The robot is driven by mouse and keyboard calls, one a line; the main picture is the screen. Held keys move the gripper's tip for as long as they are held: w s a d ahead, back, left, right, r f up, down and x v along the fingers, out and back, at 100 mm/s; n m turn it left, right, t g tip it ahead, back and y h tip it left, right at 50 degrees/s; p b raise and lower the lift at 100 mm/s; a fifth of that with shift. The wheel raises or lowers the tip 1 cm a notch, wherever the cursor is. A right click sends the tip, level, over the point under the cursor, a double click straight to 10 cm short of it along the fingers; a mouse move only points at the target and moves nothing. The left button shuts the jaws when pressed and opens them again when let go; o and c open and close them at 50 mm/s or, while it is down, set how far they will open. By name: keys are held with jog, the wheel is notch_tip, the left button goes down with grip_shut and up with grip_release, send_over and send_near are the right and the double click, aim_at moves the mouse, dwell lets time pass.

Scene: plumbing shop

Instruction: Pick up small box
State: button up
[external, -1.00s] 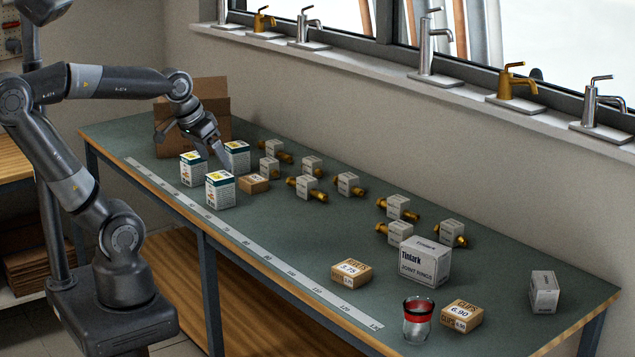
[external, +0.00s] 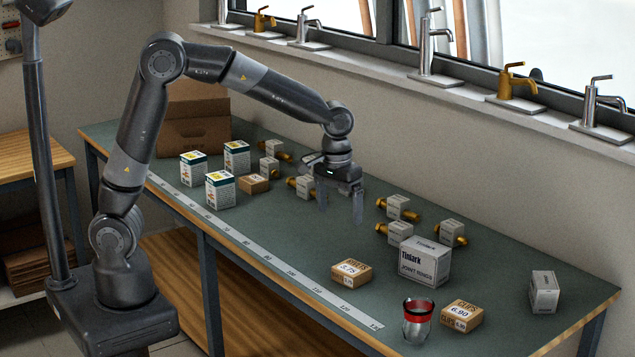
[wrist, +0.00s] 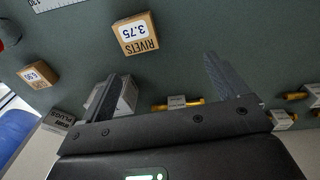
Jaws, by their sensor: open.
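Several boxes could be the small box. A brown rivets box marked 3.75 (external: 351,273) lies on the bench and shows at upper centre in the wrist view (wrist: 136,33). A brown clips box marked 6.90 (external: 462,316) is nearer the bench's right end and shows at left in the wrist view (wrist: 38,75). Another small brown box (external: 254,184) is at the left, beside green-and-white boxes (external: 220,190). A small grey box (external: 544,292) stands at the far right. My gripper (external: 340,212) is open and empty, pointing down above the middle of the bench; its two fingers (wrist: 165,68) are apart.
Several small grey boxes with brass fittings (external: 397,207) line the back. A larger Tinlark box (external: 424,262) stands behind the rivets box. A red-banded glass (external: 417,321) is near the front edge. A ruler strip (external: 262,256) runs along the front. A large carton (external: 194,135) stands far left.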

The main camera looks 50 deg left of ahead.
jog(key=d+f, duration=0.3)
jog(key=d, duration=0.1)
send_over(352, 267)
jog(key=f, duration=0.4)
jog(key=shift+w+a+f, duration=0.2)
jog(key=shift+a+f, duration=0.05)
jog(key=shift+f, duration=0.15)
jog(key=shift+s+d+f, duration=0.15)
jog(key=shift+f, duration=1.4)
jog(key=shift+s+d+f, duration=0.15)
jog(key=shift+f, duration=1.4)
jog(key=c, duration=1.1)
